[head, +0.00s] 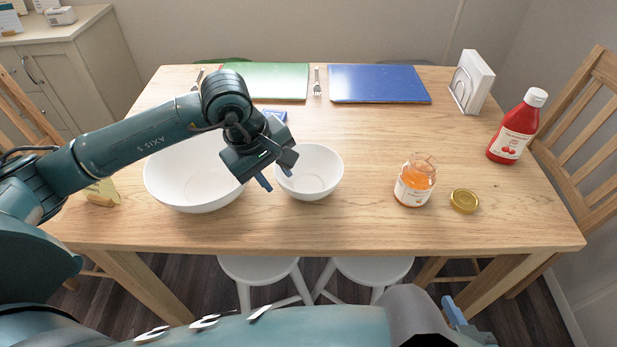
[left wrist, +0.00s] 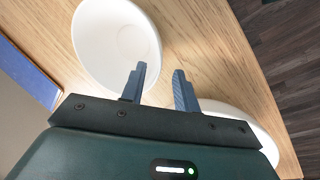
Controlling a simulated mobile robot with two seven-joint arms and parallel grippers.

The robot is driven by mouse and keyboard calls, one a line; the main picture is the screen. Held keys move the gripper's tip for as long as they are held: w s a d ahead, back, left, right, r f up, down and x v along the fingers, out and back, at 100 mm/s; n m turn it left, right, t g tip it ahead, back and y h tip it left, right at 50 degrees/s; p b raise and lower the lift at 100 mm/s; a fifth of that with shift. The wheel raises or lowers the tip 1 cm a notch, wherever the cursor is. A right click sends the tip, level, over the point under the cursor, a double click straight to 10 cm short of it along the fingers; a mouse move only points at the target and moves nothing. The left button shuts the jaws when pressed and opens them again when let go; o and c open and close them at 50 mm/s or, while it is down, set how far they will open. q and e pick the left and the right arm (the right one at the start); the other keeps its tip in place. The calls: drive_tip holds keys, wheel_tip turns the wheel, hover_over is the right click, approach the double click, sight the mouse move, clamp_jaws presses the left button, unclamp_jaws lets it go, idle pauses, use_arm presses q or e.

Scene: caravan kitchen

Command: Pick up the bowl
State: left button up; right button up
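A small white bowl (head: 315,178) stands upright and empty near the middle of the table. It also shows in the left wrist view (left wrist: 110,45), just beyond the fingers. A larger white bowl (head: 180,180) stands to its left; part of its rim shows in the left wrist view (left wrist: 251,119), mostly hidden behind the gripper body. My left gripper (head: 273,176) is open and empty above the gap between the bowls, close to the small bowl's left rim. One finger overlaps that rim in the wrist view. My right gripper (head: 453,311) shows only partly at the lower right, away from both bowls.
An open orange jar (head: 414,185) and its gold lid (head: 464,200) stand right of the small bowl. A red bottle (head: 517,127) and a napkin holder (head: 471,82) are farther right. Green (head: 265,80) and blue (head: 377,83) placemats lie behind. White stools (head: 258,268) stand below the front edge.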

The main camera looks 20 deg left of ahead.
sight(281, 183)
use_arm(q)
drive_tip(key=x, duration=0.4)
drive_tip(key=shift+w+f, duration=0.15)
drive_tip(key=shift+w, duration=0.05)
drive_tip(key=shift+c, duration=0.3)
clamp_jaws()
